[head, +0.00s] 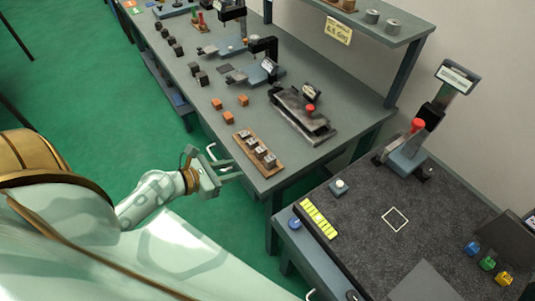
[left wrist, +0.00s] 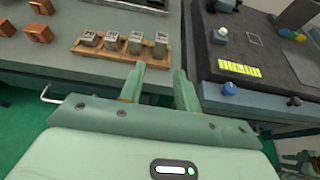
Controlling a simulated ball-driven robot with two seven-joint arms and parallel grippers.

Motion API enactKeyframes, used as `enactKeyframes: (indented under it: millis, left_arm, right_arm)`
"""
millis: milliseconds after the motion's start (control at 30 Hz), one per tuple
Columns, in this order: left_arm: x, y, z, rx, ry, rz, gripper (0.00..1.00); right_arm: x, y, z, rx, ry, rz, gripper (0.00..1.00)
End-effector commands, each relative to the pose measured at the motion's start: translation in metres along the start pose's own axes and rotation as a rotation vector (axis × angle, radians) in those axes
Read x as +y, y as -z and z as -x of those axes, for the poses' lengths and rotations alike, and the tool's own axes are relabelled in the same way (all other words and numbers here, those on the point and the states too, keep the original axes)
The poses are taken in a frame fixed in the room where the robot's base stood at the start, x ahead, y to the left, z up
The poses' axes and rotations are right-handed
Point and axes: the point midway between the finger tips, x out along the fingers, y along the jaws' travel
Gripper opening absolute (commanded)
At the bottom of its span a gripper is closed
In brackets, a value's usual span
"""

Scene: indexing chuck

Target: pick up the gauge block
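Several small silver metal blocks, which look like gauge blocks, sit in a row in a wooden rack (head: 269,169) near the front corner of the long grey bench. In the left wrist view the rack (left wrist: 108,52) lies just beyond the fingers, with the rightmost block (left wrist: 161,44) nearest to being straight ahead. I cannot tell which block the task means. My left gripper (head: 232,170) is open and empty, beside the bench edge and short of the rack. Its two fingers (left wrist: 158,80) stand apart in the left wrist view. My right gripper does not show.
Orange cubes (head: 228,117) and dark blocks (head: 202,78) lie along the bench. A black fixture with a red knob (head: 310,108) stands behind the rack. A pale handle (left wrist: 46,96) juts from the bench front. A second dark-topped table (head: 350,245) stands to the right.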

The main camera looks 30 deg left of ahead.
Motion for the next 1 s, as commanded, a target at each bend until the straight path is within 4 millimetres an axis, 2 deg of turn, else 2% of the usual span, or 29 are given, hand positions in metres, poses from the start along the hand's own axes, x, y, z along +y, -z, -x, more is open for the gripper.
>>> enactKeyframes:
  millis: [67, 400, 667, 900, 1000]
  left_arm:
    - [0.0, -0.008, -0.009, -0.018, 0.004, 0.029, 0.33]
    - [-0.001, -0.007, -0.09, -0.017, 0.005, 0.03, 0.33]
    - [-0.001, -0.008, -0.115, -0.016, 0.005, 0.028, 0.33]
    - [-0.002, -0.009, -0.153, -0.014, 0.005, 0.028, 0.33]
    - [-0.002, -0.01, -0.16, -0.014, 0.004, 0.027, 0.33]
  right_arm:
    - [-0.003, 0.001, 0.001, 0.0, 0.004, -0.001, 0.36]
    - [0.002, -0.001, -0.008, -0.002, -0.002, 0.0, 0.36]
    - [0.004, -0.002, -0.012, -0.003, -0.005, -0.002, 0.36]
    - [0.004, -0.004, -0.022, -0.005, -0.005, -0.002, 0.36]
    - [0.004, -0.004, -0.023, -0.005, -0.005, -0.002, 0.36]
